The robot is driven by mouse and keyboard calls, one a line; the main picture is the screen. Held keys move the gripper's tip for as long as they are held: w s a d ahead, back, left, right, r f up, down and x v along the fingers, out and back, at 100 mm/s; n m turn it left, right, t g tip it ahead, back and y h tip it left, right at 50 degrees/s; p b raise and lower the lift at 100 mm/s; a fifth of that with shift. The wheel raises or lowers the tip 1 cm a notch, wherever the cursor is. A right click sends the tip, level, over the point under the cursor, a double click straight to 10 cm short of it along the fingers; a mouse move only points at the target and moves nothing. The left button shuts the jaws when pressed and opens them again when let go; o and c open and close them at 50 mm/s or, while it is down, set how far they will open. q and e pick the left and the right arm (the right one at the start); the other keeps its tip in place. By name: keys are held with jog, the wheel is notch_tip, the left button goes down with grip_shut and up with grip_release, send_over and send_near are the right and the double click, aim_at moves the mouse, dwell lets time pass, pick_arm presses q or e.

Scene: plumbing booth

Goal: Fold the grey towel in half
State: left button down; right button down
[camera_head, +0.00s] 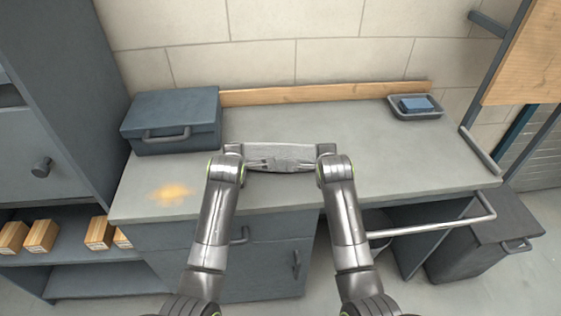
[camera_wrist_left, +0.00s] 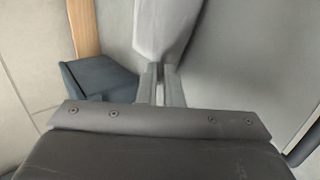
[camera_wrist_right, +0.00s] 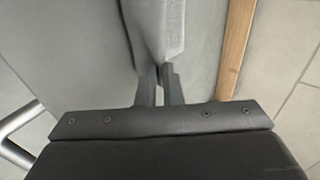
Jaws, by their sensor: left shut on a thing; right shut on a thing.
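The grey towel (camera_head: 281,155) is stretched between my two grippers above the middle of the worktop in the head view. Its lower edge looks bent and uneven. My left gripper (camera_head: 240,151) is shut on its left end, and the left wrist view shows the towel (camera_wrist_left: 165,30) rising from between the fingers (camera_wrist_left: 162,80). My right gripper (camera_head: 322,152) is shut on its right end, and the right wrist view shows the towel (camera_wrist_right: 158,30) between the fingers (camera_wrist_right: 159,78). I cannot tell whether any of the towel touches the worktop.
A blue-grey toolbox (camera_head: 172,121) stands at the back left of the worktop (camera_head: 420,160). A tray (camera_head: 416,113) with a blue sponge-like block (camera_head: 416,104) is at the back right. A yellowish stain (camera_head: 171,193) marks the front left. The worktop right of the towel is clear.

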pick_arm(q)
jog(key=shift+s+f+t, duration=0.25)
jog(key=shift+s+t, duration=0.25)
jog(key=shift+s, duration=0.15)
pick_arm(e)
jog(key=shift+s+f+t, duration=0.3)
jog(key=shift+s+t, duration=0.2)
jog(key=shift+s, duration=0.15)
pick_arm(q)
jog(key=shift+w+f, duration=0.1)
pick_arm(e)
jog(key=shift+w+f, duration=0.1)
pick_arm(q)
jog(key=c, duration=1.3)
grip_release()
pick_arm(e)
jog(key=c, duration=1.3)
grip_release()
